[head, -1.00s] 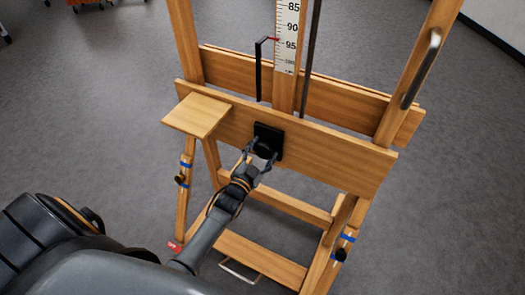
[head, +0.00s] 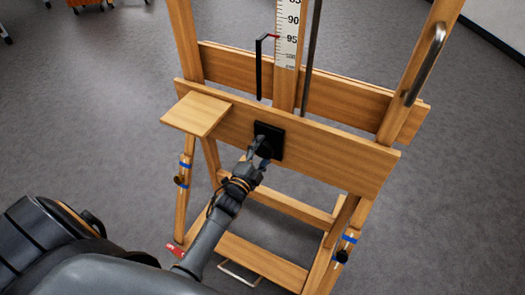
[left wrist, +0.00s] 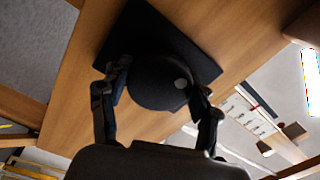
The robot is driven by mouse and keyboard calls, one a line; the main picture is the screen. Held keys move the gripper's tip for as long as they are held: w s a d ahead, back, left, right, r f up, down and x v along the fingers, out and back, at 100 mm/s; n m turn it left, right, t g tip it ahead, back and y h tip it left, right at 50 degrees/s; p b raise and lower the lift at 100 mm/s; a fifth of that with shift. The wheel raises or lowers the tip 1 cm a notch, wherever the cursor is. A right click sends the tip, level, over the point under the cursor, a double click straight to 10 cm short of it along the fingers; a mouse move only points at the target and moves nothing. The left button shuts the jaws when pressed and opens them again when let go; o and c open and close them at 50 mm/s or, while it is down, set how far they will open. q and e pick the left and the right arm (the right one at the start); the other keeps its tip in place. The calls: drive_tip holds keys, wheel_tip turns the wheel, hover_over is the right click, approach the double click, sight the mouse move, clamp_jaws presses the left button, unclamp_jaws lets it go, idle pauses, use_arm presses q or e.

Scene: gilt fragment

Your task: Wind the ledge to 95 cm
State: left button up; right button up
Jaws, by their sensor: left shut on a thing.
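A wooden easel has a broad front board (head: 330,158), which seems to be the ledge, across its posts. A black square plate (head: 276,132) with a round knob (left wrist: 160,70) sits on this board. My left gripper (head: 261,149) is shut on the knob, one finger on each side in the left wrist view. The white scale (head: 288,22) on the central mast shows 90 and 95. A red pointer tip (head: 275,37) on a black bent rod (head: 259,72) stands at about the 95 mark, perhaps a hair above it. My right gripper is out of view.
A small wooden side shelf (head: 196,113) sticks out left of the knob, near my left arm. A metal handle (head: 422,66) is on the right post. Legs carry blue bands (head: 185,164).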

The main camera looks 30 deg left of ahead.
use_arm(q)
drive_tip(key=shift+r, duration=0.15)
idle(0.3)
drive_tip(key=o, duration=1.2)
drive_tip(key=shift+c, duration=0.2)
drive_tip(key=s, duration=1.2)
drive_tip(key=shift+d, duration=0.15)
drive_tip(key=shift+f, duration=0.2)
